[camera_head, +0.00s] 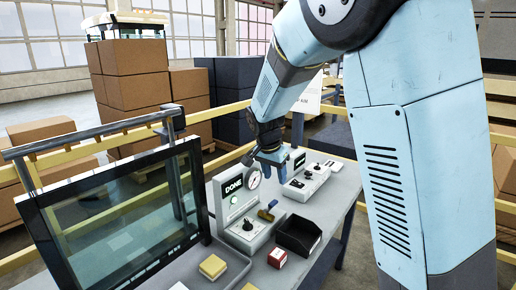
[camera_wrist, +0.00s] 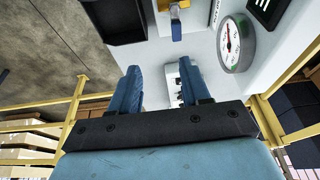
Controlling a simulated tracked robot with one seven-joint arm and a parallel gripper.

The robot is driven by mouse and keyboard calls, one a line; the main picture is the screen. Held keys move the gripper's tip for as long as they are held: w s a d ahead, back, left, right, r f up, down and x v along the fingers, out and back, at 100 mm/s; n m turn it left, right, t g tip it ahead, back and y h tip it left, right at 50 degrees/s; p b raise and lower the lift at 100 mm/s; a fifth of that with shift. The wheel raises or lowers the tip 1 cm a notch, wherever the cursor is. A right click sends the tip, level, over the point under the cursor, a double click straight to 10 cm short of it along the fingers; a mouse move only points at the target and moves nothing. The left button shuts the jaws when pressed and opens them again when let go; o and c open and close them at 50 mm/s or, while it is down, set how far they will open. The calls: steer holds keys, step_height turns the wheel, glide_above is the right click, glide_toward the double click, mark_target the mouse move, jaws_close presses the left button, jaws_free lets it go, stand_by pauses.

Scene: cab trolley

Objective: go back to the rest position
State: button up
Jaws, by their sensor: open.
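My gripper (camera_head: 274,163) is above the workbench, at the end of my light-blue arm, near the pressure gauge and the white control box. In the wrist view its two blue fingers (camera_wrist: 160,88) stand apart with nothing held between them. A small white device on the bench shows past the fingers. The round gauge (camera_head: 253,178) is just left of the gripper in the head view and also shows in the wrist view (camera_wrist: 236,44). No rest mark or stand shows.
The grey bench (camera_head: 333,196) carries a white control box (camera_head: 307,183), a DONE panel (camera_head: 230,190), a brass-and-blue valve handle (camera_head: 267,211), a black bin (camera_head: 298,236) and a red box (camera_head: 277,258). A framed glass panel (camera_head: 120,225) stands at left. Yellow rails and stacked cartons (camera_head: 130,75) lie behind.

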steer(key=s+d+r+n+y, duration=0.35)
steer(key=s+d+r, duration=0.55)
steer(key=s+d, duration=0.45)
steer(key=s+d+r+n+t, duration=0.1)
steer(key=s+d+n, duration=0.1)
steer(key=s, duration=0.5)
steer(key=s+d+r+n+t+h, duration=0.1)
steer(key=s+d+r+n, duration=0.1)
steer(key=s, duration=0.6)
steer(key=shift+d+r+t, duration=0.15)
steer(key=shift+r+t, duration=0.1)
steer(key=shift+t, duration=0.15)
